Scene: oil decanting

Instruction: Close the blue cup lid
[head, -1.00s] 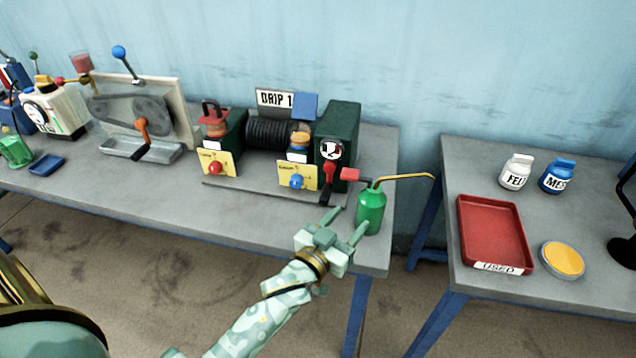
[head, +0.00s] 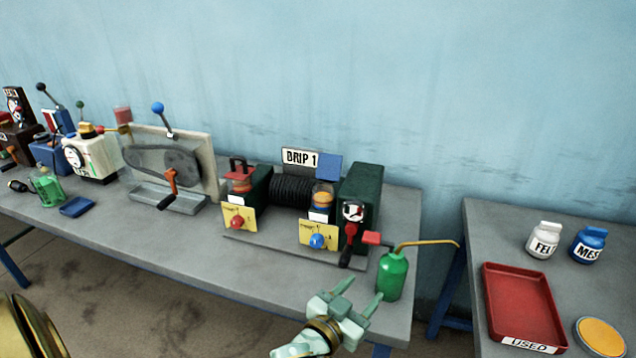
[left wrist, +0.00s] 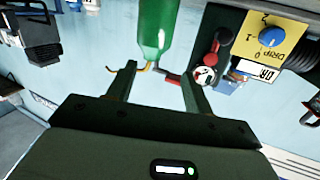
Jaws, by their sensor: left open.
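The blue cup lid (head: 328,165) is a flat square flap. It stands raised above the right-hand oil cup (head: 325,195), which holds amber oil, on the green machine labelled DRIP 1. My left gripper (head: 361,291) is open and empty at the table's front edge, below and right of the cup, apart from the lid. Its fingers point up toward the green oil can (head: 392,275). The left wrist view, upside down, shows the open fingers (left wrist: 160,78) with the can (left wrist: 155,25) beyond them. My right gripper is not in view.
The can's long spout (head: 430,243) sticks out right. The left cup has a red lid (head: 240,165). A blue knob (head: 317,241) sits below the right cup.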

